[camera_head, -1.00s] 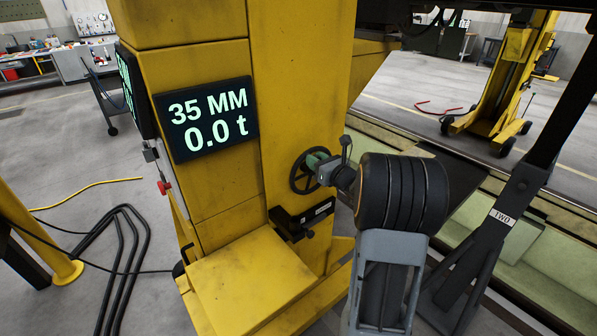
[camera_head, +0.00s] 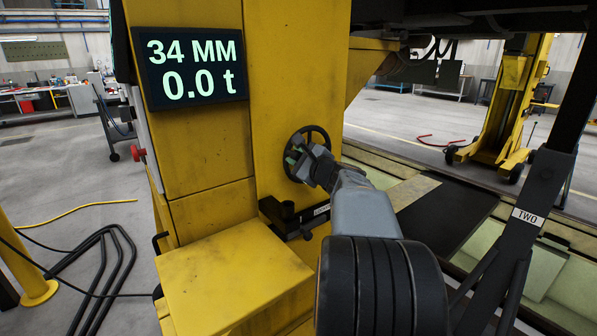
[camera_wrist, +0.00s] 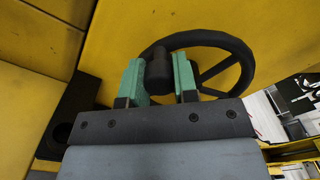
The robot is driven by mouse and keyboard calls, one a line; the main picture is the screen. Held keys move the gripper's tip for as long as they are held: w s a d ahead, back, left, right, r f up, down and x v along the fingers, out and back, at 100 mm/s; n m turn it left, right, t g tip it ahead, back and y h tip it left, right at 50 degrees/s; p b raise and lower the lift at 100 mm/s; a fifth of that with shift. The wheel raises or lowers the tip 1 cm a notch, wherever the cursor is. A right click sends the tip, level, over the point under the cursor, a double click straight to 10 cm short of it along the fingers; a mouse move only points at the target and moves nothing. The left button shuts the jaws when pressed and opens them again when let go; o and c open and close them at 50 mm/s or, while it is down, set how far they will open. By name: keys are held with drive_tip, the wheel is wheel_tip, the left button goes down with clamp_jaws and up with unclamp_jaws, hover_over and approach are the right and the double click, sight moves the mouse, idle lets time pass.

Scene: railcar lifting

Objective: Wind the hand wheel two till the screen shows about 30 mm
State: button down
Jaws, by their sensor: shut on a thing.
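The black spoked hand wheel (camera_head: 318,137) is on the front of the yellow jack column (camera_head: 297,60). My gripper (camera_head: 298,155) is at the wheel's left side. In the wrist view my gripper's green fingers (camera_wrist: 158,78) stand on both sides of the wheel's dark knob (camera_wrist: 158,66) and are shut on it. The wheel's rim (camera_wrist: 215,38) arcs up and to the right behind the fingers. The screen (camera_head: 190,67) on the column reads 34 MM and 0.0 t. A dark stand at the right bears a label (camera_head: 527,217) reading TWO.
A black bracket (camera_head: 290,217) sits below the wheel, above a yellow box-like step (camera_head: 230,270). A dark slanted post (camera_head: 527,200) stands at the right. Another yellow jack (camera_head: 515,95) stands far right.

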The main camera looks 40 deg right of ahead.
drive_tip(key=shift+a+f+n+b, duration=0.2)
drive_tip(key=shift+f+n+b, duration=0.7)
drive_tip(key=shift+b, duration=0.7)
drive_tip(key=shift+r, duration=0.1)
drive_tip(key=c, duration=0.9)
unclamp_jaws()
drive_tip(key=shift+s, duration=0.1)
drive_tip(key=s, duration=1.3)
drive_tip(key=shift+s+a, duration=0.1)
drive_tip(key=shift+s, duration=0.25)
